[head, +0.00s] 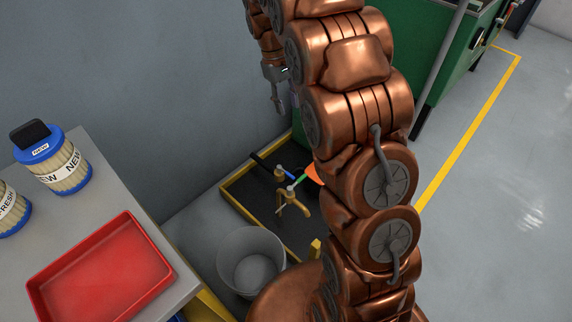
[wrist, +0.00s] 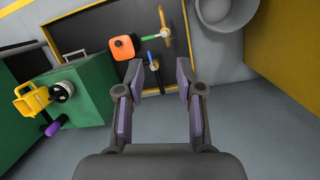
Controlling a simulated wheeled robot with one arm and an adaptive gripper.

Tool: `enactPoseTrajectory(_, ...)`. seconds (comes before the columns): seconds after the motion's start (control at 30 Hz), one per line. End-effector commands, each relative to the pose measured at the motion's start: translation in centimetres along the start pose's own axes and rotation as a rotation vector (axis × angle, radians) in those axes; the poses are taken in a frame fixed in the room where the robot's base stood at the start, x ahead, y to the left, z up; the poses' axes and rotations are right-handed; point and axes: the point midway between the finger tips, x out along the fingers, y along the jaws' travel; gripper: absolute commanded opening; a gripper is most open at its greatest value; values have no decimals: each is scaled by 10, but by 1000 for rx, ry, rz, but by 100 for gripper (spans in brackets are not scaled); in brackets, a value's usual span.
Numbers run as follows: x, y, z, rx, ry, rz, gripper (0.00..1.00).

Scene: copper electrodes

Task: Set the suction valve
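Two small levers, one blue (head: 286,173) and one green (head: 298,181), sit among brass pipework (head: 293,201) in a dark tray with a yellow rim (head: 238,207). No label shows which of them is the suction valve. In the wrist view the blue lever (wrist: 154,65) lies just beyond my fingertips, with an orange block (wrist: 124,47) to its left and a brass pipe (wrist: 165,32) beside it. My gripper (wrist: 161,82) is open and empty, its fingers apart and touching nothing. In the head view my gripper (head: 280,100) hangs near the wall, above the tray.
A green machine (wrist: 85,95) with a yellow handle (wrist: 32,100) and a purple knob (wrist: 53,128) stands left in the wrist view. A grey bucket (head: 251,258) is beside the tray. A table with a red tray (head: 100,272) and jars (head: 52,165) stands left. Floor at right is clear.

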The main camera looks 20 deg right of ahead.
Motion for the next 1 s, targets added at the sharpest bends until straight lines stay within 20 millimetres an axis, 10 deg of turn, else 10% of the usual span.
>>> enactPoseTrajectory(1.0,298,58,-214,-162,-47,4,36)
